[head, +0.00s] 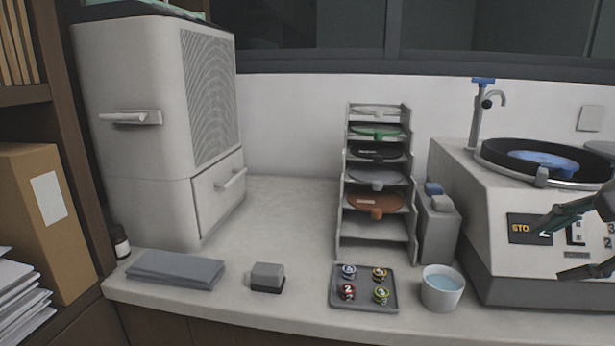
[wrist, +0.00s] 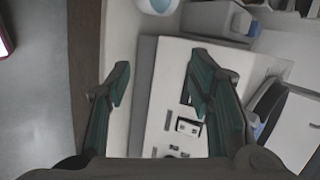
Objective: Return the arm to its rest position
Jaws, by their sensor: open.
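My gripper (head: 567,243) is at the right edge of the head view, in front of the white press machine (head: 487,229). Its two dark green fingers are apart, with nothing between them. In the wrist view my gripper (wrist: 160,88) is open above the machine's front panel (wrist: 168,115), which shows between and beyond the fingers. Most of my arm is outside the head view.
A tray (head: 335,299) with several numbered pucks and a cup of water (head: 442,288) stand left of the machine. Behind them is a rack (head: 340,222) of coloured discs. A grey block (head: 267,277) and a folded cloth (head: 175,269) lie further left, by a white cabinet (head: 140,180).

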